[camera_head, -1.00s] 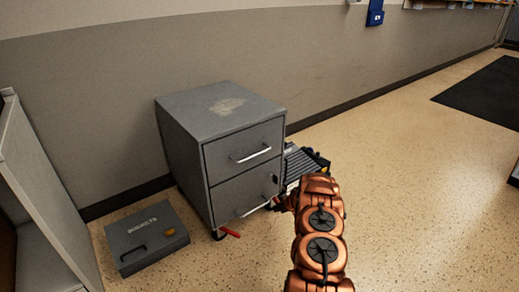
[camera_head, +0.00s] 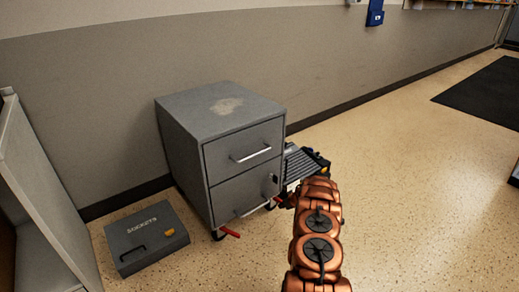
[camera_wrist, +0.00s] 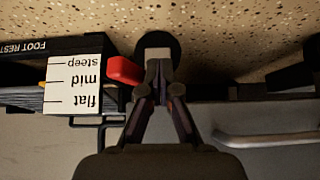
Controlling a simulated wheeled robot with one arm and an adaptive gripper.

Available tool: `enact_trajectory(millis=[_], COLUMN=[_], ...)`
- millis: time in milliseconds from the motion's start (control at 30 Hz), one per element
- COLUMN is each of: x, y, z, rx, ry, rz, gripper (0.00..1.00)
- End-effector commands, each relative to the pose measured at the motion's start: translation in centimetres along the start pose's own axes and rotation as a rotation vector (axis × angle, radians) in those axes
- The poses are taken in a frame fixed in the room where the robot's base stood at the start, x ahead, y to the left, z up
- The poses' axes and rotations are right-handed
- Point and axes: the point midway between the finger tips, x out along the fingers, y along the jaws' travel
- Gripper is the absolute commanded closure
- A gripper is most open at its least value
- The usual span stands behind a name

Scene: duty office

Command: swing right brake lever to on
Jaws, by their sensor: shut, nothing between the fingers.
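The grey two-drawer cabinet (camera_head: 240,175) stands on casters against the wall. Its left red brake lever (camera_head: 230,232) sticks out at the front left caster. The right red brake lever (camera_head: 278,200) shows at the front right corner, partly beside my arm. In the wrist view, which is upside down, a red lever (camera_wrist: 124,70) lies just left of my gripper (camera_wrist: 158,78). The gripper's fingertips are together with nothing held, in front of a dark caster wheel (camera_wrist: 158,44). I cannot tell whether the fingers touch the lever.
A black foot rest (camera_head: 304,164) stands right of the cabinet; its white flat/mid/steep label (camera_wrist: 74,86) is close to the gripper. A drawer handle (camera_wrist: 265,139) is near too. A grey sockets case (camera_head: 146,237) lies at left. Open floor (camera_head: 420,190) is at right.

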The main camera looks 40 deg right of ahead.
Motion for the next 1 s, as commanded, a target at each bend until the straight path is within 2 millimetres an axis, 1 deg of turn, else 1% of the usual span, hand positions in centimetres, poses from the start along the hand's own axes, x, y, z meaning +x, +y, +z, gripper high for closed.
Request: enact_trajectory(millis=[67, 167, 1000], x=[0.0, -0.1, -1.9], y=[0.3, 0.2, -1.3], z=[0.0, 0.0, 2.2], rx=[-0.001, 0.000, 0.002], ry=[0.001, 0.001, 0.000], rz=[0.002, 0.001, -0.002], gripper=[1.00, 1.00, 1.00])
